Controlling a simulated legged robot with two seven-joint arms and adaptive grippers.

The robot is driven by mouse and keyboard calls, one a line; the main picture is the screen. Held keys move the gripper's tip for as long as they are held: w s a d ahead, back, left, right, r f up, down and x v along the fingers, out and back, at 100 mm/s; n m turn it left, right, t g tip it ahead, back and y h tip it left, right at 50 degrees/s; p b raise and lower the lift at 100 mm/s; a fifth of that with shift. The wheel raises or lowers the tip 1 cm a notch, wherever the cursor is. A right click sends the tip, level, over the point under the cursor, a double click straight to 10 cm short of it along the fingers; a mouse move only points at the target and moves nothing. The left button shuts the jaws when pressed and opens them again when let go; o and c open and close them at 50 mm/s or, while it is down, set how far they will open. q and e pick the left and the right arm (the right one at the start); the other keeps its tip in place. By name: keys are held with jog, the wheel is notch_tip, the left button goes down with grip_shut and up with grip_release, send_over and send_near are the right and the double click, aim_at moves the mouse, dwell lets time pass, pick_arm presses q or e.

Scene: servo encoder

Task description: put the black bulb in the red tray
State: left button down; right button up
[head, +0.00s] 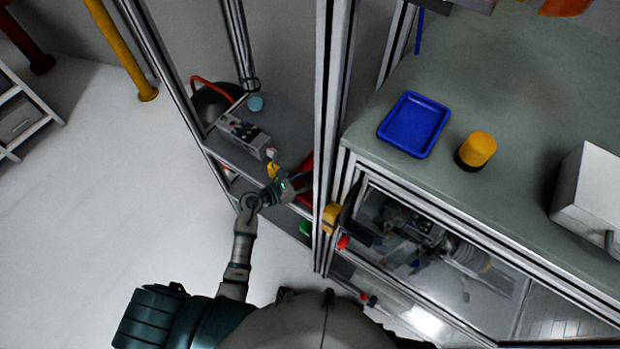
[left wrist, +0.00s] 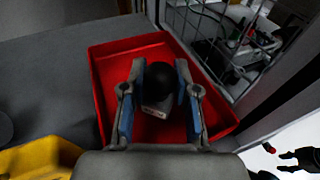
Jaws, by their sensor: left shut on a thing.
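My left gripper (left wrist: 159,95) is shut on the black bulb (left wrist: 159,80), with one finger on each side of it. The bulb has a round black top and a pale base. Both are over the inside of the red tray (left wrist: 108,75) in the left wrist view; I cannot tell whether the base touches the tray floor. In the head view the left gripper (head: 291,187) is at the shelf behind the metal post, and only a strip of the red tray (head: 307,192) shows. The bulb is not distinguishable there.
A vertical metal post (head: 327,130) stands right beside my left gripper. A grey box device (head: 243,135) sits on the shelf behind. A blue tray (head: 414,124) and a yellow-topped beacon (head: 477,149) stand on the green counter (head: 520,70) at right.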

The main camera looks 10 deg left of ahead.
pick_arm(q)
jog(key=shift+a, duration=0.15)
pick_arm(e)
jog(key=shift+a, duration=0.1)
pick_arm(q)
jog(key=c, duration=0.9)
grip_release()
jog(key=shift+o, duration=0.2)
pick_arm(e)
jog(key=shift+r, duration=0.1)
pick_arm(q)
jog(key=shift+d, duration=0.25)
pick_arm(e)
jog(key=shift+w+d, duration=0.1)
jog(key=shift+d, duration=0.1)
pick_arm(q)
jog(key=v, duration=1.2)
jog(key=shift+b, duration=0.35)
pick_arm(e)
jog(key=shift+w+a+r, duration=0.25)
jog(key=shift+w+r, duration=0.2)
pick_arm(q)
jog(key=shift+a+r, duration=0.1)
jog(key=shift+a, duration=0.05)
pick_arm(e)
jog(key=shift+w, duration=0.15)
